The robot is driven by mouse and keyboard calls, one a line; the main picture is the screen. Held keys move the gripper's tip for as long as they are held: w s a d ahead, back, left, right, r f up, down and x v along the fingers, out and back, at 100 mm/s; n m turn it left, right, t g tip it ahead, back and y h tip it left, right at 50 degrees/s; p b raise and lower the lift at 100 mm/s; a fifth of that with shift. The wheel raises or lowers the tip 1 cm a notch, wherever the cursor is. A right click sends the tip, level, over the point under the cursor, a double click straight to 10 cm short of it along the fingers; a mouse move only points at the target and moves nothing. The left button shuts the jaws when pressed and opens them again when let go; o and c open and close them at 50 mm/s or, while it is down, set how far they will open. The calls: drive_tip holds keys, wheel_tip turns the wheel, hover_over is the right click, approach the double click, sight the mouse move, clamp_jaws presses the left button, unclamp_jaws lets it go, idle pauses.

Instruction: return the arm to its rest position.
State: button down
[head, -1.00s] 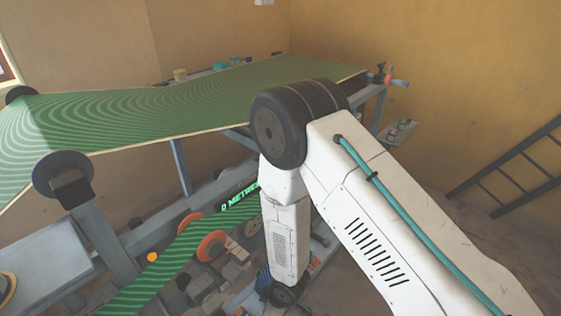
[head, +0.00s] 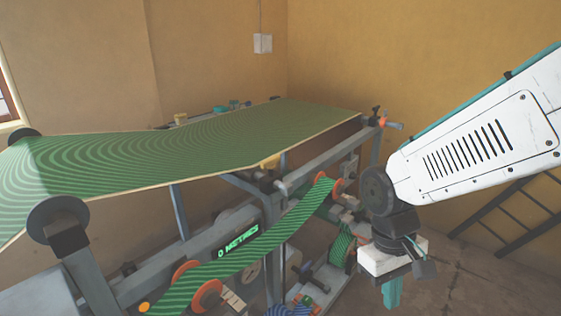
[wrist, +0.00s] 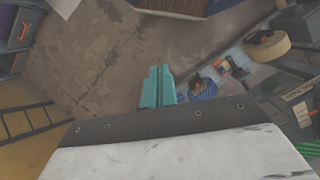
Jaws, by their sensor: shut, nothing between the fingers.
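My gripper (head: 392,292) hangs at the end of my arm on the right side of the head view. Its teal fingers point down and are shut, with nothing between them. In the wrist view the teal fingers (wrist: 157,86) are together over the bare floor. My arm (head: 480,140) comes in from the upper right and bends down at the dark joint. The gripper is apart from the press and right of it.
The press's green patterned sheet (head: 200,137) spans the left and middle. A narrow green striped band (head: 262,245) runs over orange-rimmed rollers (head: 185,270) below. A dark ladder (head: 510,215) leans at the right wall. The floor (wrist: 95,60) under the gripper is clear.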

drive_tip(key=s+d+r+m+t, duration=0.2)
drive_tip(key=s+d+r, duration=0.1)
drive_tip(key=r, duration=0.3)
drive_tip(key=s+d+r+m+t+y, duration=0.1)
drive_tip(key=s+d+r+m, duration=0.1)
drive_tip(key=s+r, duration=0.3)
drive_tip(key=shift+s+d+r+t, duration=0.4)
drive_tip(key=shift+d+r, duration=0.3)
drive_tip(key=shift+d, duration=0.15)
